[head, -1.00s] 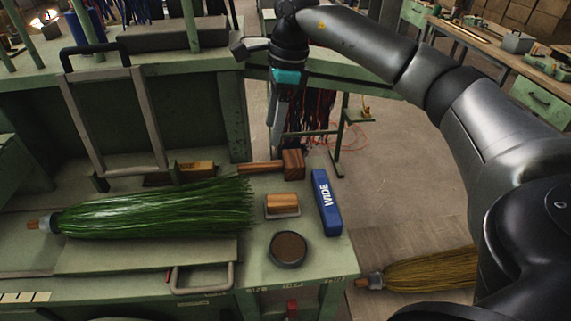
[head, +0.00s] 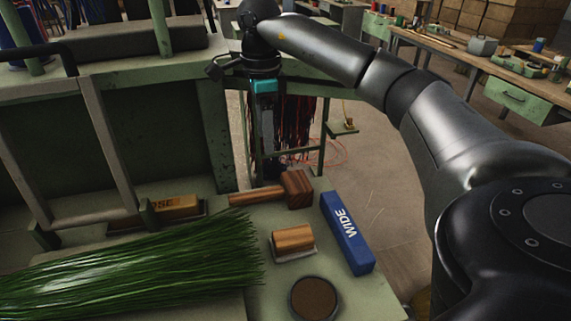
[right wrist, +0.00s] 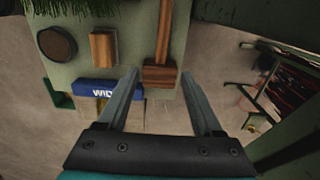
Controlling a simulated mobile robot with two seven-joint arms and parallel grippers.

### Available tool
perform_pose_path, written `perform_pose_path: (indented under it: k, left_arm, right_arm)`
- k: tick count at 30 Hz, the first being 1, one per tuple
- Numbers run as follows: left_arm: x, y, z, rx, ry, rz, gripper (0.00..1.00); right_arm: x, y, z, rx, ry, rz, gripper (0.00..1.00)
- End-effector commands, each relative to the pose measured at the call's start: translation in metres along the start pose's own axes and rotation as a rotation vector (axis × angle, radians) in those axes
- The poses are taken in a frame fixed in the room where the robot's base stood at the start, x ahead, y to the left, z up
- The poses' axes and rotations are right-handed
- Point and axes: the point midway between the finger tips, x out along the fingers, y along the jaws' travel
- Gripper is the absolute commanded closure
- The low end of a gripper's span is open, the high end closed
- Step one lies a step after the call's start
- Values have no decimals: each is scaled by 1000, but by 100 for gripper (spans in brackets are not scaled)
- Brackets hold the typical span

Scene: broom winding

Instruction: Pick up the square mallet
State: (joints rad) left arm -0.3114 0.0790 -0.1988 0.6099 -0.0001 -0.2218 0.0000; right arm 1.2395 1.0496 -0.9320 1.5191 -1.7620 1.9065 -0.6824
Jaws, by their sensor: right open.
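The square mallet has a brown wooden block head (head: 298,189) and a lighter handle (head: 256,195) pointing left. It lies on the green bench near its far right edge. My right gripper (head: 267,172) points down just behind the mallet, seen edge-on in the head view. In the right wrist view the open fingers (right wrist: 159,74) are spread apart. The mallet head (right wrist: 160,77) shows between the fingertips, with the handle (right wrist: 165,30) running away beyond. Nothing is held. My left gripper is out of view.
A blue WIDE box (head: 347,232), a wooden-topped block (head: 293,242) and a round dark tin (head: 314,298) sit near the mallet. A green bristle bundle (head: 130,270) lies left. A metal frame (head: 107,150) and a green upright panel (head: 160,140) stand behind. Open floor lies right.

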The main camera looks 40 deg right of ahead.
Motion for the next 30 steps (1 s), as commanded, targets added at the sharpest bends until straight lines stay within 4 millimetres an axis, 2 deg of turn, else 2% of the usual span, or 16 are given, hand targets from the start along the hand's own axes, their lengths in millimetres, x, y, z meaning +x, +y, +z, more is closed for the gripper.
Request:
perform_pose_path:
  k: [1, 5, 12, 18, 25, 30]
  left_arm:
    - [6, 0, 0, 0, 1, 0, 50]
    - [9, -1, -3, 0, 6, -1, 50]
    - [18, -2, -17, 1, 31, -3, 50]
    - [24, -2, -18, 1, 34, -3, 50]
    - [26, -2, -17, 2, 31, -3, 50]
    - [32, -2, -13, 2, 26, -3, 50]
  right_arm:
    - [6, 0, 0, 0, -1, -1, 32]
    - [15, 0, 0, 0, 1, 1, 32]
    - [63, 1, -1, 0, 3, 4, 32]
    - [97, 0, 0, 0, 0, 1, 32]
    - [112, -1, -1, 0, 0, 0, 32]
    - [138, -4, -4, 1, 1, 2, 32]
